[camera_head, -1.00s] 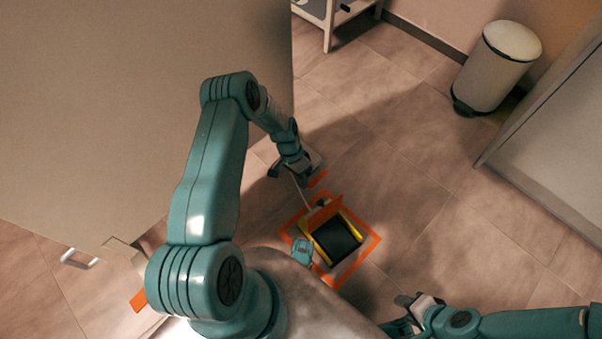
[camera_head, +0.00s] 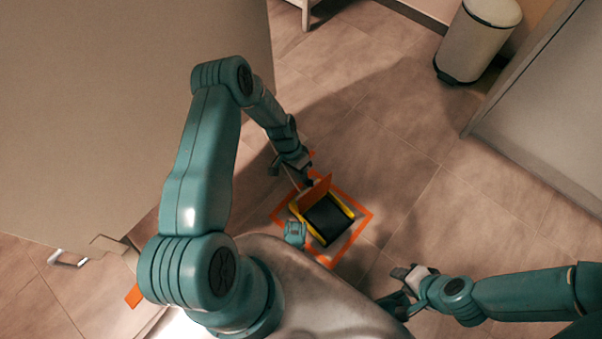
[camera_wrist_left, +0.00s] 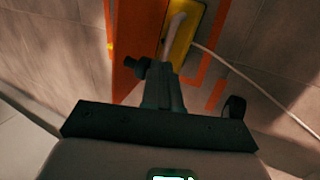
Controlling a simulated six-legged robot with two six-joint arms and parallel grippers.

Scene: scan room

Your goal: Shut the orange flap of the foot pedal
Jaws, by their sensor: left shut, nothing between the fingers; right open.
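The foot pedal (camera_head: 328,219) sits on the floor, with a black tread between yellow sides. Its orange flap (camera_head: 316,192) stands up along the far-left edge of the pedal, so the tread is uncovered. My left gripper (camera_head: 305,181) is shut and empty, close to the flap on its far-left side. In the left wrist view, the shut fingers (camera_wrist_left: 163,75) point at the orange flap (camera_wrist_left: 133,40) and the yellow pedal body (camera_wrist_left: 184,32). I cannot tell whether they touch the flap. My right gripper (camera_head: 401,283) is open and empty, away from the pedal at lower right.
Orange tape (camera_head: 364,216) frames the pedal on the tiled floor. A pale cable (camera_wrist_left: 245,76) runs from the pedal. A large beige panel (camera_head: 100,110) fills the left. A white bin (camera_head: 480,40) stands at back right. Floor right of the pedal is clear.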

